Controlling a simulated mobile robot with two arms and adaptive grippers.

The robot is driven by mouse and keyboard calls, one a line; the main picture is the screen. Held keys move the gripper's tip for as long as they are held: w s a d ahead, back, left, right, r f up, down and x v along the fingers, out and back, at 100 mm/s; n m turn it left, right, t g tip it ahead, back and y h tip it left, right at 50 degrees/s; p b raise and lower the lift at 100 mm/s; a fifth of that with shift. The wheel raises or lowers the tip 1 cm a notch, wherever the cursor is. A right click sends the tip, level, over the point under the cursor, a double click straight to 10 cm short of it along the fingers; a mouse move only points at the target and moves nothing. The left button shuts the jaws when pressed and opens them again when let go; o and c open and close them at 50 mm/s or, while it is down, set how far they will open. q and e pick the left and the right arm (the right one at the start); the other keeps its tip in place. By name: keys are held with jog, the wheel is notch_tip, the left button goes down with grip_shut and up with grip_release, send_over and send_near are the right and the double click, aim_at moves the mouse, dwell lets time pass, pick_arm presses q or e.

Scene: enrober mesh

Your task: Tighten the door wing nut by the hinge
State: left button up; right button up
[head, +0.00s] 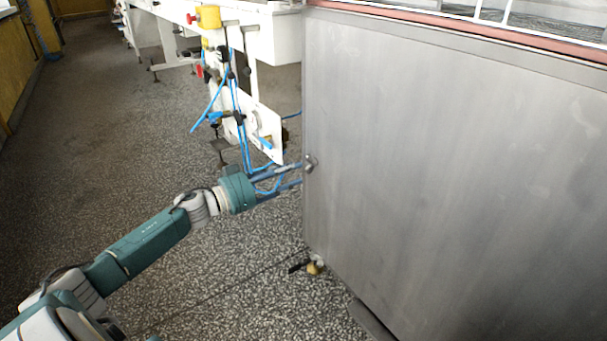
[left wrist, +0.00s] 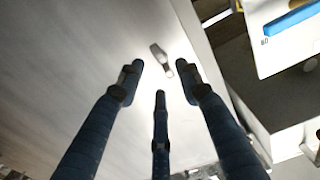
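The door wing nut (head: 310,162) is a small metal piece near the left edge of the grey metal door (head: 450,170). In the left wrist view the wing nut (left wrist: 161,60) is pale and elongated, standing out from the door panel. My left gripper (head: 299,174) has three blue fingers and points at the door's left edge. In the left wrist view its fingers (left wrist: 172,76) are spread, with the wing nut just beyond and between the tips. Nothing is held. Whether any finger touches the nut cannot be told. The hinge is not clear. My right gripper is not in view.
A white machine frame (head: 275,40) with blue hoses and a yellow box with a red button (head: 208,16) stands behind the door edge. A small foot or caster (head: 315,268) sits below the door. The speckled floor (head: 120,120) at left is clear.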

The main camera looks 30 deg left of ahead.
aim_at(307, 166)
pick_arm(q)
jog(key=shift+b+x, duration=0.65)
jog(key=shift+x, duration=1.55)
grip_shut()
